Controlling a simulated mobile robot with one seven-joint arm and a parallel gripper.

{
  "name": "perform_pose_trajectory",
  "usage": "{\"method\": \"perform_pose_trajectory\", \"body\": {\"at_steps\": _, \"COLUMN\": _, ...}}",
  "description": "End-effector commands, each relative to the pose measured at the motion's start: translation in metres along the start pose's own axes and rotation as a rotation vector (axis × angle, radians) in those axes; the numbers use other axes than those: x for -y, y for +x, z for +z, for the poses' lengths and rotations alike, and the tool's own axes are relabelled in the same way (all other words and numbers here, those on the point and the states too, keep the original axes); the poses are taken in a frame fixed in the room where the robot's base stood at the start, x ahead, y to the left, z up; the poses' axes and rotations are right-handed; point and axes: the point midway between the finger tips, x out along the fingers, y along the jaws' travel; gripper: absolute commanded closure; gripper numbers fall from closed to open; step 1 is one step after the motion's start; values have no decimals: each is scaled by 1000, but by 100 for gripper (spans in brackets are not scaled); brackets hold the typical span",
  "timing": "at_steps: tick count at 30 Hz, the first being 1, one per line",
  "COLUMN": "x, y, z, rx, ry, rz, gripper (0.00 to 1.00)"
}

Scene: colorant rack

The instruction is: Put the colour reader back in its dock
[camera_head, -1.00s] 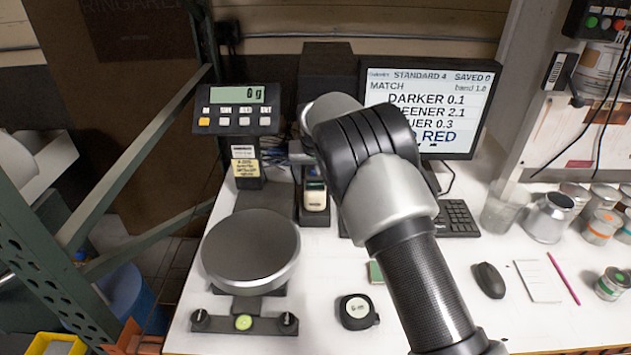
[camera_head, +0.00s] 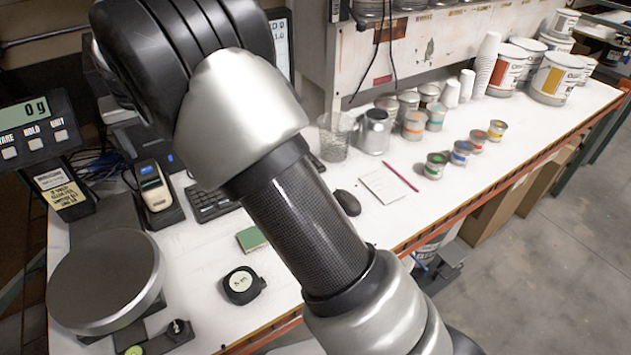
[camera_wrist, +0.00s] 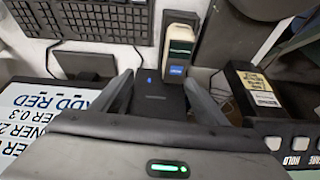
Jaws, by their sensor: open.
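Nothing shows between the fingertips as held. In the head view my arm hides the gripper.
The scale pan (camera_head: 105,280) and its display (camera_head: 35,125) stand at left. A tape measure (camera_head: 243,285), green block (camera_head: 251,239), mouse (camera_head: 347,203) and notepad (camera_head: 385,187) lie on the bench. A keyboard (camera_wrist: 100,20) and monitor (camera_wrist: 40,120) are near the gripper. Cans stand at right.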

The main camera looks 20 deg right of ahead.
Motion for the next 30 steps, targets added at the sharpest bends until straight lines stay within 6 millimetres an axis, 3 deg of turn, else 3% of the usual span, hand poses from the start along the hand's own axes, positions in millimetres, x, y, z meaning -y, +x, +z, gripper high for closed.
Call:
{"method": "perform_pose_trajectory", "body": {"at_steps": 1, "x": -27, "y": -31, "z": 2, "rx": -10, "ry": 35, "rz": -5, "gripper": 33}}
{"method": "perform_pose_trajectory", "body": {"at_steps": 3, "x": -63, "y": -69, "z": 16, "rx": -14, "ry": 72, "rz": -12, "gripper": 33}}
{"method": "perform_pose_trajectory", "body": {"at_steps": 8, "x": -131, "y": -150, "z": 73, "rx": -31, "ry": 134, "rz": -17, "gripper": 33}}
{"method": "perform_pose_trajectory", "body": {"at_steps": 12, "x": -173, "y": -205, "z": 143, "rx": -54, "ry": 168, "rz": -5, "gripper": 33}}
{"method": "perform_pose_trajectory", "body": {"at_steps": 15, "x": -192, "y": -232, "z": 199, "rx": -74, "ry": 182, "rz": 18, "gripper": 33}}
{"method": "perform_pose_trajectory", "body": {"at_steps": 18, "x": -204, "y": -246, "z": 253, "rx": -87, "ry": 192, "rz": 49, "gripper": 33}}
{"method": "perform_pose_trajectory", "body": {"at_steps": 22, "x": -212, "y": -249, "z": 307, "rx": -98, "ry": 201, "rz": 91, "gripper": 33}}
{"method": "perform_pose_trajectory", "body": {"at_steps": 25, "x": -215, "y": -248, "z": 332, "rx": -102, "ry": 204, "rz": 114, "gripper": 33}}
{"method": "perform_pose_trajectory", "body": {"at_steps": 30, "x": -216, "y": -246, "z": 346, "rx": -102, "ry": 206, "rz": 126, "gripper": 33}}
